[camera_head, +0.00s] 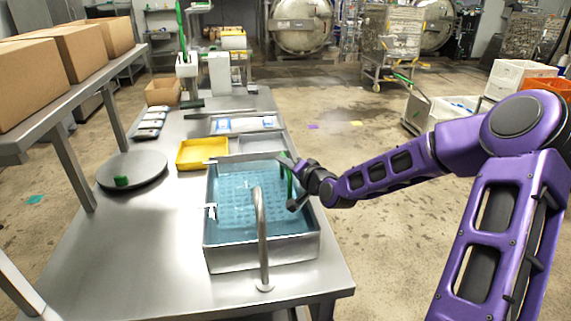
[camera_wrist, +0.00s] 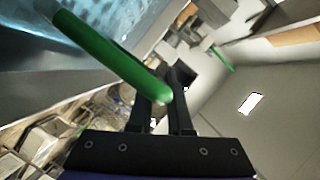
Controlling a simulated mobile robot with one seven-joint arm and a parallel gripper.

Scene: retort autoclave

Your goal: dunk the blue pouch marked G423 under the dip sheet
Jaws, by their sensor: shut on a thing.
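My gripper (camera_head: 292,184) is at the right rim of the steel water basin (camera_head: 262,256). It is shut on a green bar-like handle (camera_head: 288,181). In the wrist view the green handle (camera_wrist: 112,62) runs from between my fingers (camera_wrist: 168,92) toward the blue water at upper left. A pale blue perforated sheet, apparently the dip sheet (camera_head: 240,203), shows in the basin's water. Whether the handle joins this sheet is unclear. Blue and white pouches (camera_head: 243,124) lie on a tray behind the basin. No G423 mark is readable, and I cannot tell which pouch it is.
A curved faucet (camera_head: 261,240) rises at the basin's front. A yellow tray (camera_head: 202,154) and a round steel plate (camera_head: 132,170) with a green block (camera_head: 121,181) are to the left. Boxes (camera_head: 75,45) stand on the left shelf. The front-left table (camera_head: 130,265) is clear.

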